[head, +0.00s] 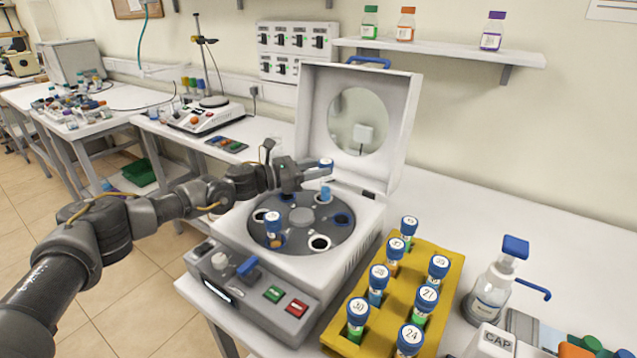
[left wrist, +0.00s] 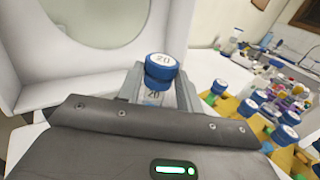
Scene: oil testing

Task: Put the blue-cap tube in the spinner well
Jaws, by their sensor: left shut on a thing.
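My left gripper (head: 318,178) is shut on a blue-cap tube (head: 326,164), above the far side of the spinner rotor. The left wrist view shows this tube's cap (left wrist: 160,68), marked 20, standing up between the fingers. Its blue lower part shows below the fingers, over or in a far white-ringed well; I cannot tell how deep. The open spinner (head: 301,208) has a grey rotor. Another blue-cap tube (head: 273,224) stands in a near-left well. My right gripper is out of view.
The raised spinner lid (head: 311,115) stands behind the gripper. A yellow rack (head: 440,262) with several blue-cap tubes is at front right. A wash bottle (head: 490,290) and a CAP box (head: 490,342) stand farther right. The table behind the rack is clear.

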